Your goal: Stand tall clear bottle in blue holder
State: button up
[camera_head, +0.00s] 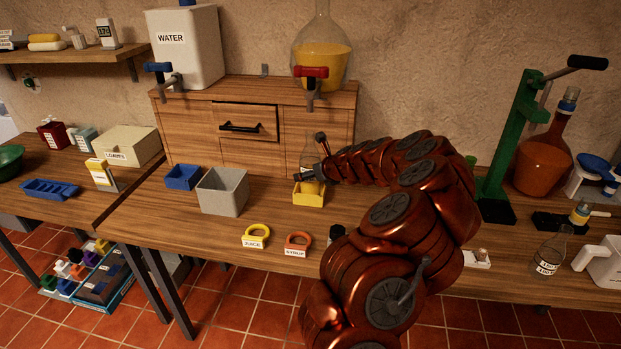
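A clear bottle (308,159) with some yellowish content stands upright in the yellow holder (308,198) on the middle table. My gripper (319,158) is at the bottle's right side, with dark fingers overlapping it in the view. Whether the fingers touch or close on the bottle is too small to tell. The blue holder (182,177) stands farther left on the same table, and looks empty. Another clear bottle (549,256) with a label stands at the right end of the table.
A grey open bin (222,192) stands between the blue and yellow holders. Yellow (256,236) and orange (298,244) rings labelled JUICE and SYRUP lie in front. A wooden cabinet (190,128) with taps stands behind. A green press (508,150) is at right.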

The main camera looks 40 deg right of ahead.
jog(key=shift+w+d+f, duration=0.1)
jog(key=shift+w+f, duration=0.2)
jog(key=shift+w, duration=0.05)
jog(key=c, duration=1.9)
jog(key=shift+r, duration=0.15)
jog(key=shift+r, duration=1.2)
jog(key=shift+s, duration=0.1)
jog(key=shift+s+t+b, duration=0.25)
jog(key=shift+t+b, duration=0.25)
jog(key=shift+b, duration=0.2)
